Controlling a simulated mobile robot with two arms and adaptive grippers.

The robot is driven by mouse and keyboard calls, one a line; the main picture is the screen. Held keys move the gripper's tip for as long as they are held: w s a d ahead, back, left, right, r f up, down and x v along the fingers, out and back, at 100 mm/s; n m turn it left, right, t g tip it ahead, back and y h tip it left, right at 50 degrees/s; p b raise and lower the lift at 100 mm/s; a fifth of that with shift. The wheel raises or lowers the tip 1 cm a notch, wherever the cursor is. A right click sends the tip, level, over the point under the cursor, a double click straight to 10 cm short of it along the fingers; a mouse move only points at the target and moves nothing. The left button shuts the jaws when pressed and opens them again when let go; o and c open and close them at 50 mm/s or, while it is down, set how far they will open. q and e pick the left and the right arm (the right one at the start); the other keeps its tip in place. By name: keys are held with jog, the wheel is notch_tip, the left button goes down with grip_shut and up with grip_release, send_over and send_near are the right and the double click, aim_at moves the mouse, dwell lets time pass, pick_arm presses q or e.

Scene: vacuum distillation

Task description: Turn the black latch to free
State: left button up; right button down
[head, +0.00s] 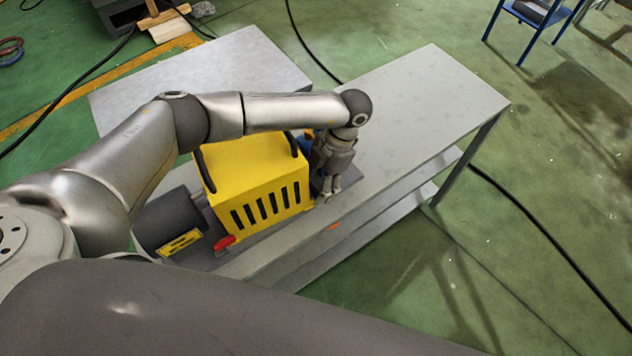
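A yellow slotted machine housing (258,182) sits on the metal table, with a dark grey motor-like cylinder (168,222) on its left. My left arm reaches over the housing from the left. My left gripper (329,195) points down close beside the housing's right end. Its fingers are small here, and I cannot tell whether they are open or shut or touch anything. I cannot make out the black latch; the gripper may hide it. Black handle-like bars (293,145) show on the housing's top edges. My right gripper is out of view.
The table top (425,100) is bare to the right of the gripper. A small blue part (308,139) shows behind the gripper. Another grey table (215,75) stands behind. Black cables cross the green floor.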

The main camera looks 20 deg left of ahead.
pick_arm(q)
jog(key=c, duration=0.6)
jog(key=shift+f+m+b, duration=0.2)
jog(key=shift+m+b, duration=0.5)
jog(key=shift+b, duration=0.25)
jog(key=shift+c, duration=0.2)
jog(key=shift+s+r+m+t+y+b, duration=0.15)
jog(key=shift+m+t+y+b, duration=0.35)
jog(key=shift+m, duration=0.3)
jog(key=shift+d+r, duration=0.1)
jog(key=o, duration=1)
